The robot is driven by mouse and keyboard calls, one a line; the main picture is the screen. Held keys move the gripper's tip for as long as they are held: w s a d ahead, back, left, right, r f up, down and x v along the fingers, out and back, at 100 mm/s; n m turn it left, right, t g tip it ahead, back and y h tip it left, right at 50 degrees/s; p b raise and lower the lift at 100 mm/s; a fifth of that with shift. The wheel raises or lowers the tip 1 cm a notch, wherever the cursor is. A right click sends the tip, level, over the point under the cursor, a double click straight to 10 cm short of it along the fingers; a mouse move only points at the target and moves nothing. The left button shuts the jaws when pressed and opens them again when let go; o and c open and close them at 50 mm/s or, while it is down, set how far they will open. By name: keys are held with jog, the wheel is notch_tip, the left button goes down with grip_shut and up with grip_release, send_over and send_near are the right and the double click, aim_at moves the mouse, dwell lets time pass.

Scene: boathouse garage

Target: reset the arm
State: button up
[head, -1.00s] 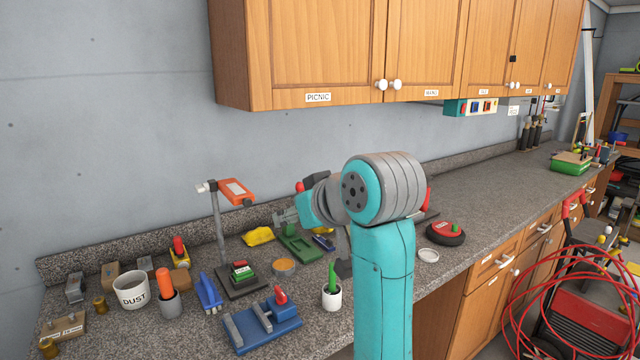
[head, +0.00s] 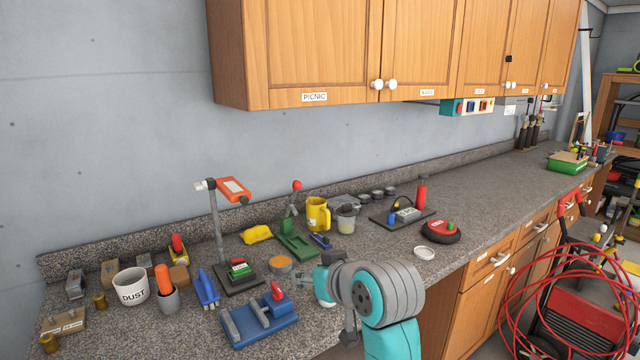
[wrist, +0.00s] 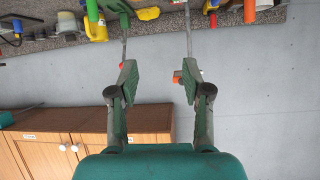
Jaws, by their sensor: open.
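My arm is folded low at the front edge of the counter in the head view, with its round grey-and-teal joint at the bottom centre. The gripper end is largely hidden there behind that joint. In the wrist view my gripper (wrist: 157,78) is open, its two green-padded fingers well apart. Only grey wall shows between the fingers, and nothing is held. The wrist picture is upside down, with the counter at the top.
The speckled counter (head: 480,190) holds a white DUST mug (head: 131,287), a blue vise-like fixture (head: 262,322), a stand with an orange head (head: 234,190), a green lever press (head: 297,243) and a yellow mug (head: 318,214). Wooden cabinets (head: 300,45) hang above. Red hose (head: 520,310) lies lower right.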

jog(key=s+d+f+m+t+h, duration=0.1)
jog(key=s+d+f, duration=0.25)
jog(key=f, duration=0.45)
jog(key=s+d+f+m, duration=0.1)
jog(key=s+d+f, duration=0.25)
jog(key=f, duration=0.45)
jog(key=s+d+f+m+t+h, duration=0.15)
jog(key=s+f, duration=0.25)
jog(key=f, duration=0.4)
jog(key=s+d+f, duration=0.5)
jog(key=s, duration=0.4)
jog(key=s+d+f+m+h, duration=0.1)
jog(key=s+d, duration=0.1)
jog(key=s, duration=0.7)
jog(key=s+d+f+m+h, duration=0.1)
jog(key=s+d+f+h, duration=0.15)
jog(key=s, duration=0.55)
jog(key=s+d+r, duration=0.1)
jog(key=s+r, duration=0.2)
jog(key=s, duration=0.4)
jog(key=s+d+r+t, duration=0.1)
jog(key=s+r, duration=0.3)
jog(key=s, duration=0.4)
jog(key=shift+t, duration=0.25)
